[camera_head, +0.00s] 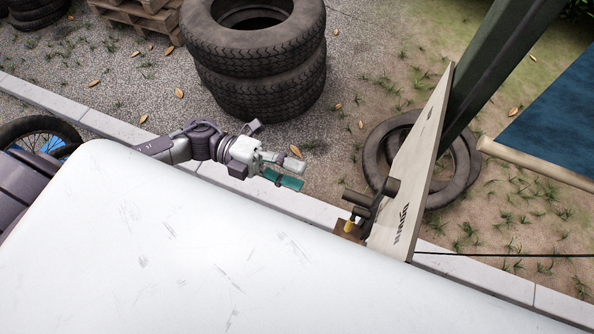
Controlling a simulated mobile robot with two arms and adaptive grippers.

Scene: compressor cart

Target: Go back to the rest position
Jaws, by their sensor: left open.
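My left gripper (287,171) is past the far edge of a large white scratched surface (190,245), near the middle of the head view. Its fingers are apart and hold nothing that I can see. One finger side shows a green-teal pad. The arm comes in from the left behind the white surface, which hides part of it. My right gripper is not in view.
A stack of tyres (255,60) stands beyond the gripper. A pale board (420,165) leans by a dark post (500,60) on the right, with dark fittings (372,200) beside it. Tyres (455,175) lie behind the board. A kerb (110,125) crosses the ground.

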